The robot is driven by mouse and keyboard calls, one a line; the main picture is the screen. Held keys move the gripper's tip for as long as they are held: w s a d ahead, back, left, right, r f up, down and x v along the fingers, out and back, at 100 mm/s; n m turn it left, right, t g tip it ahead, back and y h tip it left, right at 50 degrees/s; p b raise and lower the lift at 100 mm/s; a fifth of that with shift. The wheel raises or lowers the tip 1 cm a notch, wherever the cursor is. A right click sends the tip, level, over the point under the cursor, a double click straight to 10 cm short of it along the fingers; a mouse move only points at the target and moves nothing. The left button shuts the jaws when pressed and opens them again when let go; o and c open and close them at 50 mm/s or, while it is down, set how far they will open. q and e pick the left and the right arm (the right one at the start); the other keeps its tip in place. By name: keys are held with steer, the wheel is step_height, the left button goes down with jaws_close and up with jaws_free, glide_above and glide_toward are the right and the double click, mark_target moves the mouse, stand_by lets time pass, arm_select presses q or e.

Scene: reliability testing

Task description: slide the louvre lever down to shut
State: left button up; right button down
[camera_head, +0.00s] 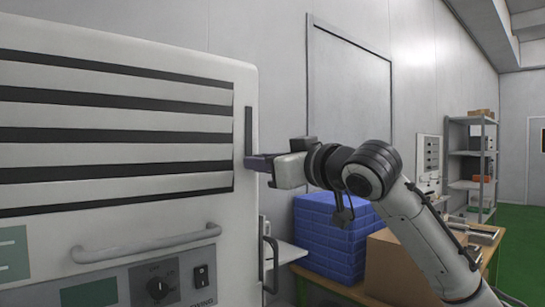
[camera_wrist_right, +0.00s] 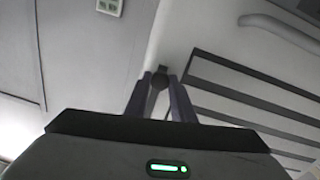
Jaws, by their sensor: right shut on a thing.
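A pale cabinet (camera_head: 130,215) stands at the left of the head view, its front crossed by wide louvre slats (camera_head: 110,120) with dark bands between them. A dark upright slot (camera_head: 248,128) runs beside the slats near the cabinet's right edge. My right gripper (camera_head: 258,162) is at the lower end of the visible slot, reaching in from the right. In the wrist view, its two fingers (camera_wrist_right: 160,105) are shut on the dark, round-ended louvre lever (camera_wrist_right: 159,80). The lever is hidden behind the fingers in the head view. My left gripper is not in view.
A grey bar handle (camera_head: 145,246) and a panel with a dial (camera_head: 158,287) are below the louvres. Shelves (camera_head: 472,165) stand farther back.

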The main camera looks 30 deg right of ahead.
steer(key=c, duration=1.5)
jaws_free()
steer(key=s, duration=0.3)
steer(key=s+b, duration=0.1)
steer(key=s, duration=0.3)
steer(key=s+d+b, duration=0.1)
steer(key=s, duration=0.2)
steer(key=shift+s, duration=0.15)
